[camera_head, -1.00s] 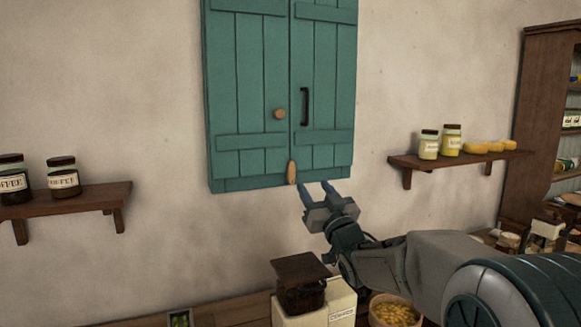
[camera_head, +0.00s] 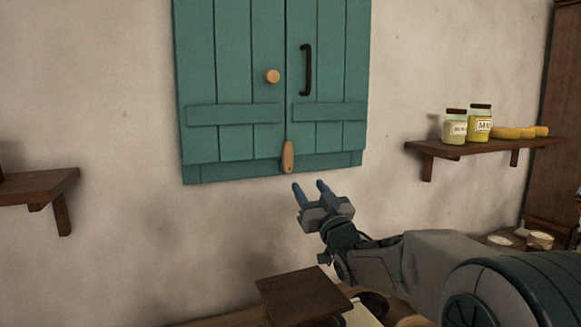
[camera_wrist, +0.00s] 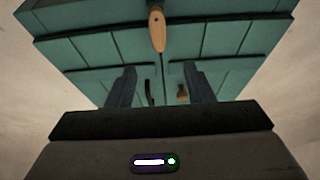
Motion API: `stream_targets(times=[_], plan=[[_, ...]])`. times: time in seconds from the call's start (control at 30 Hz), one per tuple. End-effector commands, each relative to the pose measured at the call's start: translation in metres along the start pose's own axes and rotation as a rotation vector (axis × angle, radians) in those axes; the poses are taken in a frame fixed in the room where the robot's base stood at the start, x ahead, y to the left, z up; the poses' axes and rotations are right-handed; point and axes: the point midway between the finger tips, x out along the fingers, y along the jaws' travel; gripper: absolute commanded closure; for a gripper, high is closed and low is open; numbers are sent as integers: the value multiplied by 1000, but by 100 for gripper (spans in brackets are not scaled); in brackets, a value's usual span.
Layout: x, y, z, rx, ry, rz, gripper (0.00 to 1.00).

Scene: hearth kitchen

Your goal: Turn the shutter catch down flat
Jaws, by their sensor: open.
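The shutter catch (camera_head: 288,156) is a small light wooden tab on the bottom rail of the teal shutters (camera_head: 232,145), at the line where the two doors meet. It stands upright, long side vertical. It also shows in the wrist view (camera_wrist: 157,30), above and between my fingers. My gripper (camera_head: 309,187) is open and empty, just below and slightly right of the catch, apart from it. In the wrist view the two dark blue fingers (camera_wrist: 161,88) are spread wide with nothing between them. The left door has a round wooden knob (camera_head: 272,76); the right door has a black handle (camera_head: 306,70).
A wall shelf (camera_head: 470,149) with jars and yellow items is at right, and another shelf (camera_head: 38,188) at left. A dark brown flat-topped object (camera_head: 302,294) stands below my gripper. The wall around the shutter's bottom is clear.

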Motion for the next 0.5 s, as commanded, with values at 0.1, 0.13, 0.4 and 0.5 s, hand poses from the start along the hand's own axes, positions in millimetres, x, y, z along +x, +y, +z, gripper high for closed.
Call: stream_targets(times=[0.1, 0.13, 0.4, 0.5], plan=[[8, 2, 0, -1, 1, 3, 53], [11, 3, -1, -2, 1, 4, 53], [60, 6, -3, -1, 0, 8, 53], [80, 6, -3, -1, 0, 7, 53]])
